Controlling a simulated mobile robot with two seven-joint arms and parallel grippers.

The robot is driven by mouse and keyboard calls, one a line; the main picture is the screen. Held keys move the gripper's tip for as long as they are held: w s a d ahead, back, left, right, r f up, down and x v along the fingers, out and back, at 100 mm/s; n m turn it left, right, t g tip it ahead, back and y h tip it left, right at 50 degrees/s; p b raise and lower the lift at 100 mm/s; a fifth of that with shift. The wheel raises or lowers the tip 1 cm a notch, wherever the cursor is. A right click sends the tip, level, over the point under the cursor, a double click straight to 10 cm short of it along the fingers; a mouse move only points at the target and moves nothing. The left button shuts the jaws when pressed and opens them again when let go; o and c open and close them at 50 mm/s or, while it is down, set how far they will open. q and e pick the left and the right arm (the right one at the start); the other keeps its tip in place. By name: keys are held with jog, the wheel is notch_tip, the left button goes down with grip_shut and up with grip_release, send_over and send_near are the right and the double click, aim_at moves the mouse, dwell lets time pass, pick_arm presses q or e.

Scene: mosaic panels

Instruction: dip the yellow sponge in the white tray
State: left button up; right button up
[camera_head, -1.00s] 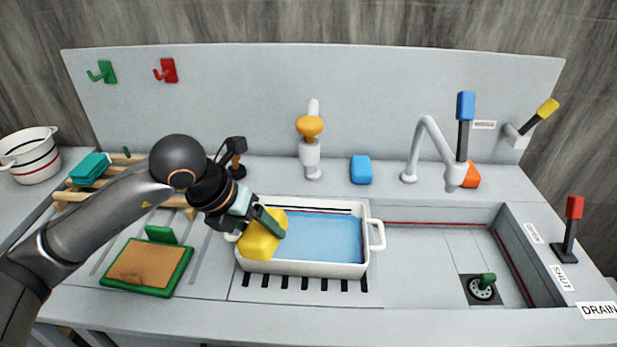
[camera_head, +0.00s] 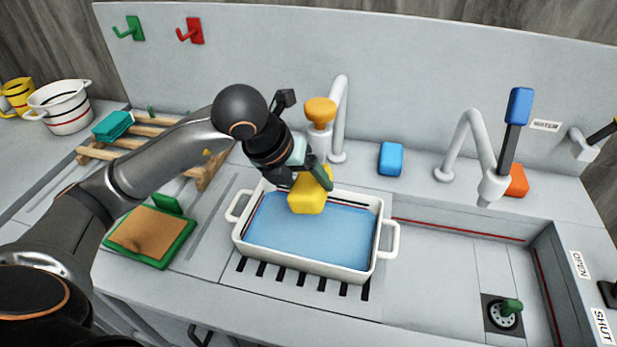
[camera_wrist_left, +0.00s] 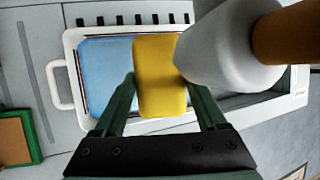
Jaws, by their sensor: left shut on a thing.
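The yellow sponge (camera_head: 308,193) is between the fingers of my left gripper (camera_head: 322,176), which is shut on it. The sponge is over the back part of the white tray (camera_head: 262,262), which holds blue liquid (camera_head: 318,236). I cannot tell whether its lower end touches the liquid. In the left wrist view the sponge (camera_wrist_left: 158,75) shows between the two green fingers of the gripper (camera_wrist_left: 165,95), with the tray (camera_wrist_left: 72,42) beyond it. My right gripper is not in view.
A soap dispenser with an orange top (camera_head: 320,110) stands close behind my left gripper. A blue sponge (camera_head: 391,158) lies right of it. The sink basin (camera_head: 455,262) is right of the tray. A green-framed brown board (camera_head: 150,236) lies left, in front of a wooden rack (camera_head: 150,140).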

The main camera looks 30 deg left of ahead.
pick_arm(q)
notch_tip(320, 180, down, 5)
jog(key=b, duration=0.2)
jog(key=shift+r+b, duration=0.2)
jog(key=shift+b, duration=0.2)
notch_tip(320, 180, down, 4)
jog(key=b, duration=0.3)
jog(key=shift+r, duration=0.25)
jog(key=shift+f+b, duration=0.8)
jog(key=shift+b, duration=0.25)
jog(key=shift+f+b, duration=0.4)
jog(key=shift+f, duration=0.25)
jog(key=shift+f+b, duration=0.1)
jog(key=shift+b, duration=0.3)
